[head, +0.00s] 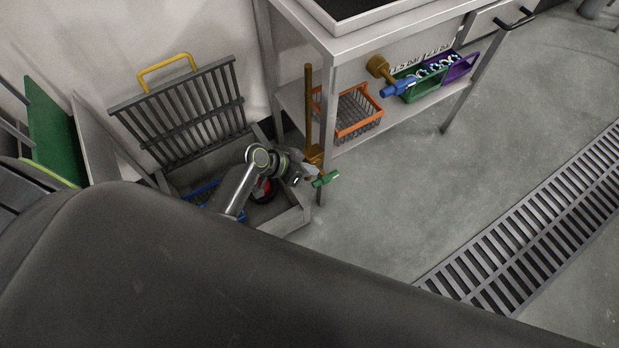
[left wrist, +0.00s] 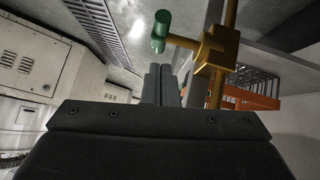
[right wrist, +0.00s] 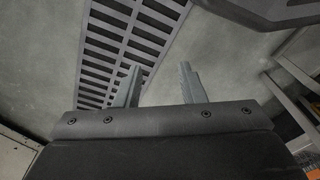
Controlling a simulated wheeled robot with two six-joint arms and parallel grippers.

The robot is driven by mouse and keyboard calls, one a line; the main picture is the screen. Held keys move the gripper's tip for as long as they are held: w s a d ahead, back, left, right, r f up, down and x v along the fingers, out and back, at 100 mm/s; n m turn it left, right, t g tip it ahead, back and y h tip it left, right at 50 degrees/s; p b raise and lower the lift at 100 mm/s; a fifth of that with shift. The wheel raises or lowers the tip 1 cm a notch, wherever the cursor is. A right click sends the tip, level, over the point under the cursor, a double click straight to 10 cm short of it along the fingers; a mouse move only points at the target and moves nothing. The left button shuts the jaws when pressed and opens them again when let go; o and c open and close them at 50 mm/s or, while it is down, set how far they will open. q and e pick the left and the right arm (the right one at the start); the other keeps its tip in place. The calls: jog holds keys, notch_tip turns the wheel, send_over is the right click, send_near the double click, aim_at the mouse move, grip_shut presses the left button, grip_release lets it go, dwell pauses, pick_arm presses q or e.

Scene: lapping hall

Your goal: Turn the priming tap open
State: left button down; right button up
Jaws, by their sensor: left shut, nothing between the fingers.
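A tap with a green handle (head: 326,179) sits low on an upright brass pipe (head: 308,110) at the table's front left leg. In the left wrist view the green handle (left wrist: 161,28) stands out on a stem from the brass tap body (left wrist: 217,48). My left gripper (head: 308,174) is right beside this tap, its fingers together and empty. In the left wrist view the fingertips (left wrist: 158,70) point toward the stem just below the handle; I cannot tell whether they touch. My right gripper (right wrist: 160,75) is open and empty.
The steel table (head: 335,45) carries an orange basket (head: 358,131), a green bin (head: 412,91) and a purple bin (head: 462,66) on its lower shelf. A slatted rack with a yellow handle (head: 166,64) stands left. A floor grate (head: 540,220) crosses clear floor at right.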

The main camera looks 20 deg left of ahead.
aim_at(319, 180)
pick_arm(q)
jog(key=shift+s+d+f+b, duration=0.15)
jog(key=shift+f+b, duration=0.1)
jog(key=shift+f, duration=0.65)
jog(key=shift+s+f+b, duration=0.15)
jog(key=shift+f+b, duration=0.05)
jog(key=shift+f, duration=0.7)
pick_arm(e)
jog(key=shift+w+a+r, duration=0.1)
jog(key=shift+a+r, duration=0.05)
jog(key=shift+r, duration=0.35)
jog(key=shift+w+a+r, duration=0.1)
jog(key=shift+r, duration=0.35)
jog(key=shift+f, duration=0.1)
pick_arm(q)
jog(key=shift+f, duration=0.1)
pick_arm(e)
jog(key=shift+a+t, duration=0.1)
jog(key=shift+t, duration=0.2)
pick_arm(q)
jog(key=shift+b, duration=0.6)
pick_arm(e)
jog(key=shift+s+r+t, duration=0.15)
jog(key=shift+r+t, duration=0.15)
jog(key=shift+r, duration=0.4)
pick_arm(q)
jog(key=shift+t+b, duration=0.3)
pick_arm(e)
jog(key=shift+a+y, duration=0.1)
jog(key=shift+y, duration=0.2)
